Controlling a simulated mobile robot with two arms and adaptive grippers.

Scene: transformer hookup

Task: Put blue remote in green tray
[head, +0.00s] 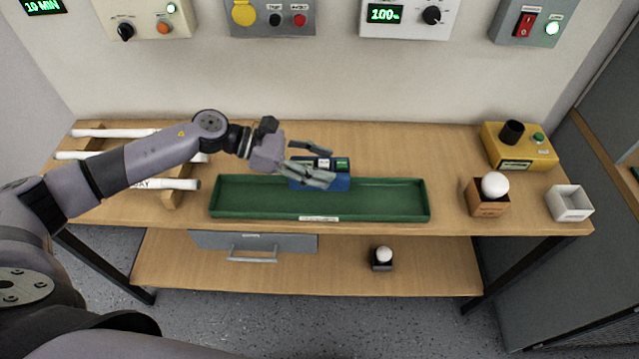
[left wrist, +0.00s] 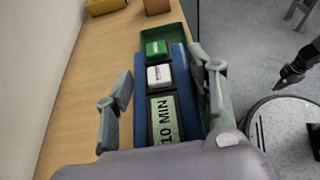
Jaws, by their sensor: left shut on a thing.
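The blue remote (head: 338,183) has a small display, a white button and a green button on top. In the left wrist view the remote (left wrist: 181,85) lies lengthwise between my fingers, with "10 MIN" on its display. My left gripper (head: 318,163) is shut on it across its sides. The long green tray (head: 390,205) lies along the front of the table; its far end also shows in the left wrist view (left wrist: 176,32). In the head view the remote overlaps the tray's back rim. I cannot tell whether it touches the tray. My right gripper is not clearly visible.
A wooden rack (head: 176,199) with white rods stands left. On the right are a yellow box (head: 530,150), an orange-brown holder (head: 486,204) with a white ball, and a white open box (head: 570,204). Control panels (head: 270,17) hang on the wall. The tabletop behind the tray's right half is clear.

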